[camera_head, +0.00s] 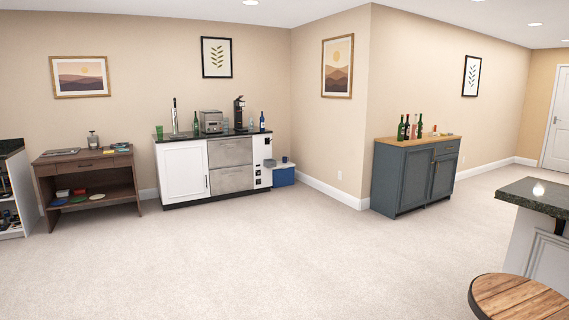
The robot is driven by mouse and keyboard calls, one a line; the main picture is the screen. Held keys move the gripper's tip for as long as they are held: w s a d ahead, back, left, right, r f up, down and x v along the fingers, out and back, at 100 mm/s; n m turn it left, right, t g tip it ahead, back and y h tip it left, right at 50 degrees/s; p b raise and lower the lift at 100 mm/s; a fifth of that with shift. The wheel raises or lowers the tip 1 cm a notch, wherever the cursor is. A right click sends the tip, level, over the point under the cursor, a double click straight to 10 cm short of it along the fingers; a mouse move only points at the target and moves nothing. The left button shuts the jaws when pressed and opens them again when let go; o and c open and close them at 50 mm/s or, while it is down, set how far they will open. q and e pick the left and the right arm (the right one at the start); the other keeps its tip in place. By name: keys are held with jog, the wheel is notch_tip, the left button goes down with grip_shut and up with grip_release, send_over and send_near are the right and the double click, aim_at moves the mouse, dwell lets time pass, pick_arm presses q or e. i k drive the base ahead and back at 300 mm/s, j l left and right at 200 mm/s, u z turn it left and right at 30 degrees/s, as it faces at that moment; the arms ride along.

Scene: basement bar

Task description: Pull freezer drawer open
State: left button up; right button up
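Two stacked stainless steel drawer fronts, an upper one (230,153) and a lower one (232,180), sit in the bar unit against the far wall, in the head view left of centre. They look like the freezer drawers, but I cannot tell which one is the freezer. Both appear shut and flush with the unit. Their handles are too small to make out clearly. A white cabinet door (183,172) is on their left and a white panel (262,150) on their right. Neither of my grippers is in view.
Open carpet (250,260) lies between me and the unit. A wooden desk (60,168) stands left of it, a blue box (284,177) right of it. A blue-grey cabinet (400,180) stands farther right. A round wooden stool (515,298) and dark counter (535,194) are near right.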

aim_at(239, 178)
jog(key=i+u, duration=0.2)
jog(key=i, duration=8.3)
jog(key=i+z, duration=0.15)
jog(key=i, duration=0.65)
jog(key=i+j+z, duration=0.15)
jog(key=i, duration=0.65)
